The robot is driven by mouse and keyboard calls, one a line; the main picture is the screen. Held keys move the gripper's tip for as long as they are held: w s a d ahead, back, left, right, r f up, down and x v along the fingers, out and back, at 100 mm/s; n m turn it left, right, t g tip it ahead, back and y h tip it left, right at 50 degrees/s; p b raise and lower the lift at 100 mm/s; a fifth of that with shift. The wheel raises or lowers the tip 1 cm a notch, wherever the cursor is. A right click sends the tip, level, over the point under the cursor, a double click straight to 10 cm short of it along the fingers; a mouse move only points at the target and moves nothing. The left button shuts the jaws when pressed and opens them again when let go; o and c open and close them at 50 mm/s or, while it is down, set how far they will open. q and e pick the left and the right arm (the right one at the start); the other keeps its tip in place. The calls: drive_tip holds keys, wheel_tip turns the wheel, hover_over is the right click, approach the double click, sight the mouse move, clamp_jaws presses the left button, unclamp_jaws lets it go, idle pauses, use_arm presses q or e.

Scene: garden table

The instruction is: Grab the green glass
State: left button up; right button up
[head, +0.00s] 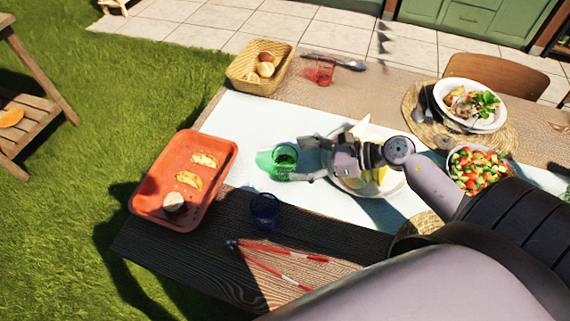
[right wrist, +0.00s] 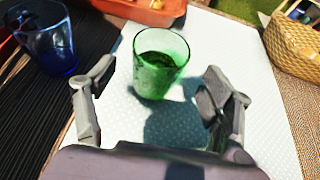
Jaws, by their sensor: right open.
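The green glass (head: 285,158) stands upright on the pale runner (head: 240,118) near the left part of the table. In the right wrist view the green glass (right wrist: 160,62) is ahead of the fingers, a little beyond the fingertips and roughly between them. My right gripper (head: 298,160) reaches in from the right with its fingers at the glass. It is open and empty, with one finger on each side, as the right wrist view also shows (right wrist: 157,95). My left gripper is not in view.
A blue glass (head: 265,207) stands just in front of the green one. An orange tray (head: 150,187) with food lies to the left. A red glass (head: 320,72) and a bread basket (head: 244,70) are behind. Red-white tongs (head: 275,262) lie in front. A plate (head: 352,187) is under my right arm.

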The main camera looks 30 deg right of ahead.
sight(285, 160)
drive_tip(key=x, duration=0.3)
drive_tip(key=p+x, duration=0.1)
drive_tip(key=shift+w+a+r, duration=0.1)
drive_tip(key=shift+w+a, duration=0.1)
drive_tip(key=shift+a, duration=0.2)
drive_tip(key=c, duration=1.5)
